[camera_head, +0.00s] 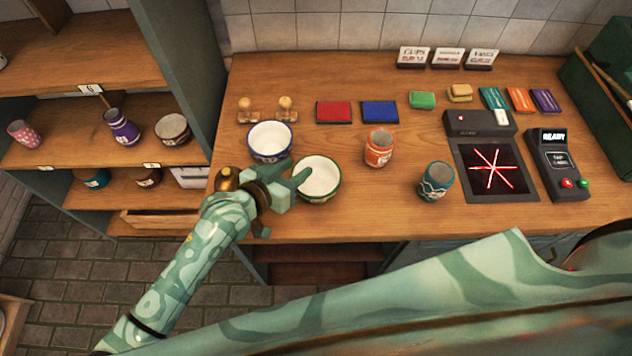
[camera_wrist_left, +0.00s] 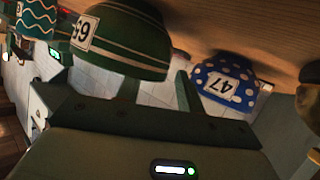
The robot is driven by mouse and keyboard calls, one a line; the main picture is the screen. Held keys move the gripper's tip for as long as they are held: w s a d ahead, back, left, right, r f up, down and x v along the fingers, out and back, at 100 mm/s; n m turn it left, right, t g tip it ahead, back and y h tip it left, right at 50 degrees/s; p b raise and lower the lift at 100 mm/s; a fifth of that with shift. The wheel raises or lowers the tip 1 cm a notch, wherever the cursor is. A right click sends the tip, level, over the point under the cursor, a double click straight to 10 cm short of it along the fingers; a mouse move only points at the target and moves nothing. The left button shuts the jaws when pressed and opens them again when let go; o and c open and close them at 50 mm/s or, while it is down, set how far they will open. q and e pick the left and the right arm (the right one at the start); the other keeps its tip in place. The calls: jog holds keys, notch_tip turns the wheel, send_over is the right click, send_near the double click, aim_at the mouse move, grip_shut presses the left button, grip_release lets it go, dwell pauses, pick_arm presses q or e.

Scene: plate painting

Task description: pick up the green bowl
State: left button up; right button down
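The green bowl (camera_head: 328,195), white inside, stands upright on the wooden counter. My right gripper is not in view.
A blue bowl (camera_head: 270,153) stands just behind the left gripper, and shows white dots in the left wrist view (camera_wrist_left: 230,85). An orange cup (camera_head: 379,150) and a teal cup (camera_head: 435,184) stand to the right. Shelves (camera_head: 90,140) with pottery are at left.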

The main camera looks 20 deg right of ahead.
pick_arm(q)
jog(key=shift+x, duration=1.2)
grip_shut()
jog(key=shift+r, duration=0.15)
